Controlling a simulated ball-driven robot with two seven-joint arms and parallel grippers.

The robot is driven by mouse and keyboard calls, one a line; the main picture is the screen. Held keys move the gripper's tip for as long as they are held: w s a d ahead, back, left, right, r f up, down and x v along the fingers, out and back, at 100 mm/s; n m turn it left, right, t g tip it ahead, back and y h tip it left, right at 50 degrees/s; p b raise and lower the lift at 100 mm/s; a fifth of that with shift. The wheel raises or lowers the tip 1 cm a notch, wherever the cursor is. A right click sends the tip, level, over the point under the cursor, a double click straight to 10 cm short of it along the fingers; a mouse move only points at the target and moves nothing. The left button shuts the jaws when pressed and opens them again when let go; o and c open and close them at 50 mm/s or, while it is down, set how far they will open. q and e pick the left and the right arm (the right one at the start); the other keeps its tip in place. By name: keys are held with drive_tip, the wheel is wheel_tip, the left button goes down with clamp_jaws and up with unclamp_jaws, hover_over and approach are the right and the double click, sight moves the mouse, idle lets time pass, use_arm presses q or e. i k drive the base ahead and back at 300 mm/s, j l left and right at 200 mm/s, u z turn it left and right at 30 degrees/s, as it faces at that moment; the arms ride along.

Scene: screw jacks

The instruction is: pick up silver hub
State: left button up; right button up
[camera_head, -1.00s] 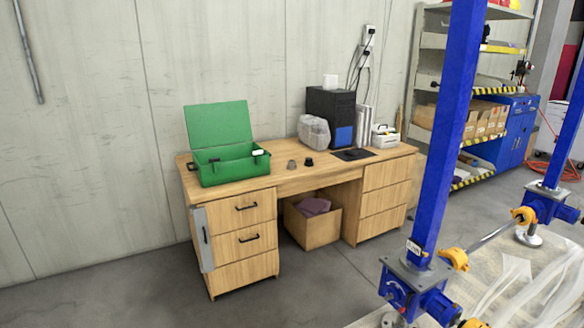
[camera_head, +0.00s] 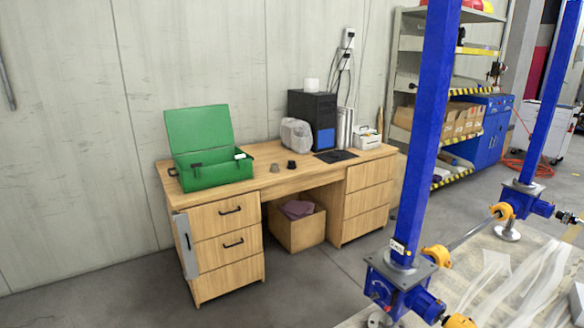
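A small grey-silver piece (camera_head: 275,168), which may be the silver hub, sits on the wooden desk (camera_head: 305,172), just right of the green toolbox. It is too small to make out its shape. A small black piece (camera_head: 291,164) stands close to its right. Neither of my grippers shows in the head view, and the desk is some way off across the floor.
The green toolbox (camera_head: 212,174) stands open on the desk's left end. A bagged object (camera_head: 296,134), a black computer tower (camera_head: 312,118) and a white box (camera_head: 367,138) stand at the back. Blue screw jacks (camera_head: 400,285) stand at the right front. Grey floor (camera_head: 290,288) before the desk is clear.

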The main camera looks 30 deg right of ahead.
sight(275, 169)
drive_tip(key=i+l, duration=0.25)
drive_tip(key=i+l+u, duration=0.15)
drive_tip(key=l, duration=0.25)
drive_tip(key=i+l, duration=0.35)
drive_tip(key=i+l+u, duration=0.15)
drive_tip(key=l, duration=0.2)
drive_tip(key=i+l, duration=0.3)
drive_tip(key=i+l+u, duration=0.15)
drive_tip(key=l, duration=0.3)
drive_tip(key=i+l+u, duration=0.1)
drive_tip(key=i+l, duration=0.15)
drive_tip(key=i+l+u, duration=0.1)
drive_tip(key=i+l, duration=0.15)
drive_tip(key=l, duration=0.2)
drive_tip(key=i+l+u, duration=0.1)
drive_tip(key=i+l, duration=0.15)
drive_tip(key=l, duration=0.15)
drive_tip(key=i+l+u, duration=0.1)
drive_tip(key=i+l, duration=0.15)
drive_tip(key=l, duration=0.15)
drive_tip(key=i+l+u, duration=0.1)
drive_tip(key=l, duration=0.3)
drive_tip(key=i, duration=0.1)
